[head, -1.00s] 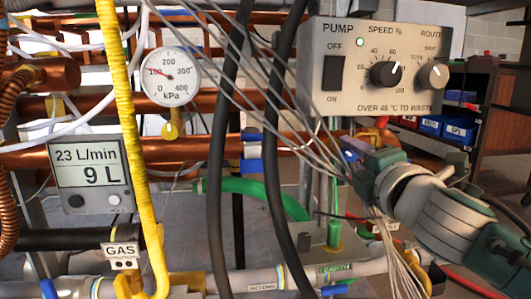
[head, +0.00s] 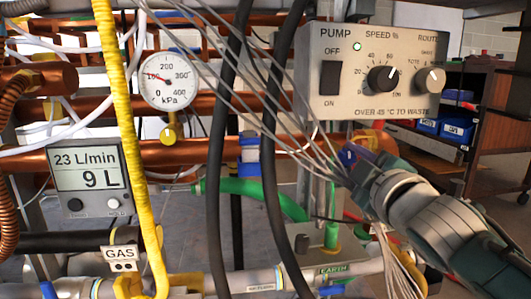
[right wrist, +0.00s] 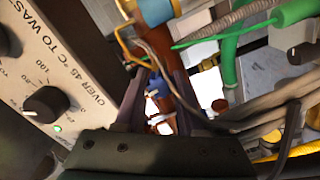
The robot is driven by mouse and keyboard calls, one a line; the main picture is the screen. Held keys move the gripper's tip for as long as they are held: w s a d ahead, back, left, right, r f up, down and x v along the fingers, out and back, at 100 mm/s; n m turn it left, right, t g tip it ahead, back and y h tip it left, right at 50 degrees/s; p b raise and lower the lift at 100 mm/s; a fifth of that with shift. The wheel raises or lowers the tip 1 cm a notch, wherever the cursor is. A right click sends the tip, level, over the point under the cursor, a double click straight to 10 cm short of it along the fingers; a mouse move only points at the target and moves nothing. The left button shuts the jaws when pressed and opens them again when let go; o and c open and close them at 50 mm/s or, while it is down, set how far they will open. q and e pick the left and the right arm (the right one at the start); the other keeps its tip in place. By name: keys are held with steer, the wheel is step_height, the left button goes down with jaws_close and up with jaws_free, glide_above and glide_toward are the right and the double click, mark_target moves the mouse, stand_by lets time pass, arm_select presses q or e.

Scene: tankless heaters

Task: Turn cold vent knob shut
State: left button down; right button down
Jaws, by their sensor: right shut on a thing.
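A small blue knob (head: 347,156), which I take for the cold vent knob, shows at the tip of my right gripper (head: 355,160), just below the pump panel. The same blue knob (right wrist: 152,86) lies between the two dark fingers in the right wrist view. My right gripper is shut on it. The fingers hide much of the knob and its valve body, and I cannot tell its exact angle. My left gripper is not in view.
The pump panel (head: 365,102) is just above my right gripper. Thin grey wires (head: 290,115) run down to the gripper, and two thick black hoses (head: 272,150) hang to its left. A pressure gauge (head: 170,79) and copper pipes are further left.

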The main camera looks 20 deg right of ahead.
steer(key=shift+m, duration=0.4)
steer(key=c, duration=0.5)
jaws_free()
steer(key=shift+s, duration=0.1)
steer(key=shift+s+a+p, duration=0.1)
steer(key=shift+s+p, duration=0.15)
steer(key=shift+p, duration=0.05)
steer(key=p+v, duration=0.2)
steer(key=v, duration=0.7)
steer(key=shift+p, duration=0.4)
